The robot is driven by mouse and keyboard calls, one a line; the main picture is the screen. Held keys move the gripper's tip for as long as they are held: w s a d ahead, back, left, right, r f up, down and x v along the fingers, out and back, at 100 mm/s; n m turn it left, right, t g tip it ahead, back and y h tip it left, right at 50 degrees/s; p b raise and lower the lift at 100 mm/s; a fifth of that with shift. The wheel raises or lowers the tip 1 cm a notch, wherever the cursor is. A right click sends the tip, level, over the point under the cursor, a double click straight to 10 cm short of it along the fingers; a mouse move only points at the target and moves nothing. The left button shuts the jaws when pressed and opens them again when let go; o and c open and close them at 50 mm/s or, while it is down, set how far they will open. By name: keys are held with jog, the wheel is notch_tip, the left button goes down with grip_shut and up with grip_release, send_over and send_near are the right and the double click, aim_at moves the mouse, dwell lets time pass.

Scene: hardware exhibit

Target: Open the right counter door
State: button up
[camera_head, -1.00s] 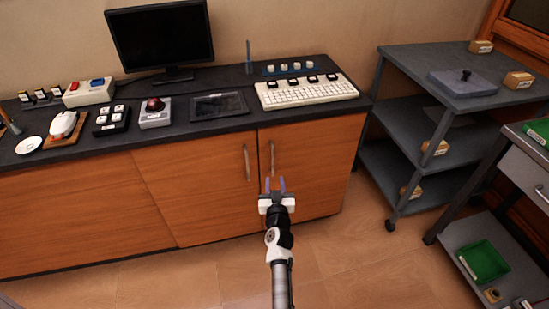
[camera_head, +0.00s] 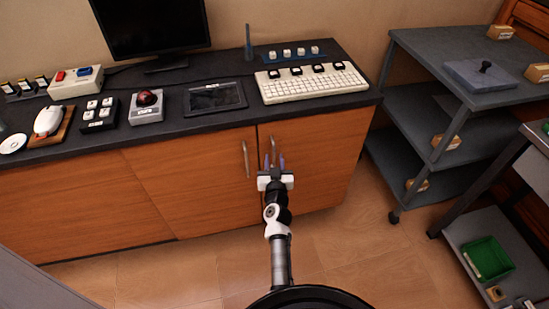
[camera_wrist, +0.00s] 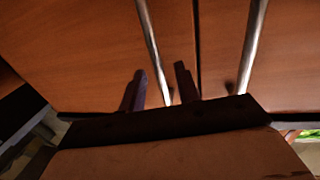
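The right counter door (camera_head: 325,160) is a wooden panel under the dark counter, and it is shut. Its upright metal handle (camera_head: 273,148) is near its left edge. The left door (camera_head: 190,185) is also shut, with its own handle (camera_head: 246,158) close by. My gripper (camera_head: 275,161) is open in front of the right door's handle, fingers pointing at the door. In the wrist view, which appears upside down, the handle on the picture's left (camera_wrist: 152,45) runs down between my open fingers (camera_wrist: 160,88). I cannot tell whether they touch it.
The counter top (camera_head: 225,122) holds a keyboard (camera_head: 310,85), a tablet (camera_head: 215,97) and a monitor (camera_head: 150,28). A grey shelf cart (camera_head: 440,110) stands right of the cabinet. A table with a green tray (camera_head: 487,258) is farther right. Floor (camera_head: 345,245) is clear before the doors.

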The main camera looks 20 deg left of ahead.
grip_shut()
jog(key=shift+s+d, duration=0.1)
dwell(0.4)
